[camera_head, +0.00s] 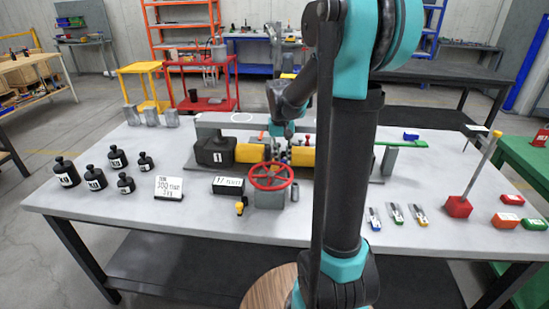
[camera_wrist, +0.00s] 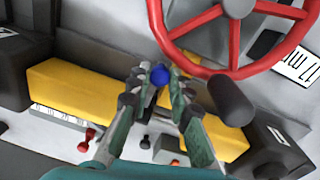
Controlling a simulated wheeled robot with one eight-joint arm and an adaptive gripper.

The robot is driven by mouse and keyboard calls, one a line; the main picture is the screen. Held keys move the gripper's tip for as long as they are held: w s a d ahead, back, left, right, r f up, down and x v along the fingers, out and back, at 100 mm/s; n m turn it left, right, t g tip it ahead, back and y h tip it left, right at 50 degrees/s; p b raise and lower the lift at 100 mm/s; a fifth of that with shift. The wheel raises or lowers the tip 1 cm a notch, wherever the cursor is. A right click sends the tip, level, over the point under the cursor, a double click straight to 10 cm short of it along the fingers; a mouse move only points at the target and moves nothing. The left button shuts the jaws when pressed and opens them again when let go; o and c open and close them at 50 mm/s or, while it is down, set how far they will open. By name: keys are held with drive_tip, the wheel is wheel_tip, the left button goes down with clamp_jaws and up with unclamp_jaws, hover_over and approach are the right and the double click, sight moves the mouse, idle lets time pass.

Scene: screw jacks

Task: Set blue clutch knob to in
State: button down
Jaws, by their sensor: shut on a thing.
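The blue clutch knob (camera_wrist: 160,74) shows in the wrist view between the tips of my gripper (camera_wrist: 160,82). The two fingers reach up from the bottom of the picture and are shut on the knob. Its stem and base are hidden by the fingers. In the head view my gripper (camera_head: 281,148) is small, behind the red handwheel, among the parts of the machine. The knob cannot be made out there. Whether the knob stands in or out cannot be told.
A red handwheel (camera_head: 271,176) stands close by and fills the upper right of the wrist view (camera_wrist: 232,70). Yellow blocks (camera_wrist: 75,88) and dark housings (camera_head: 215,150) flank the gripper. Small red knobs (camera_wrist: 90,133) lie near. Black weights (camera_head: 66,172) stand on the table's left.

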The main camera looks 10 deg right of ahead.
drive_tip(key=c, duration=1.4)
unclamp_jaws()
drive_tip(key=shift+d, duration=0.2)
drive_tip(key=shift+o, duration=0.2)
drive_tip(key=shift+r, duration=0.1)
wheel_tip(320, 180, up, 12)
drive_tip(key=shift+a, duration=0.4)
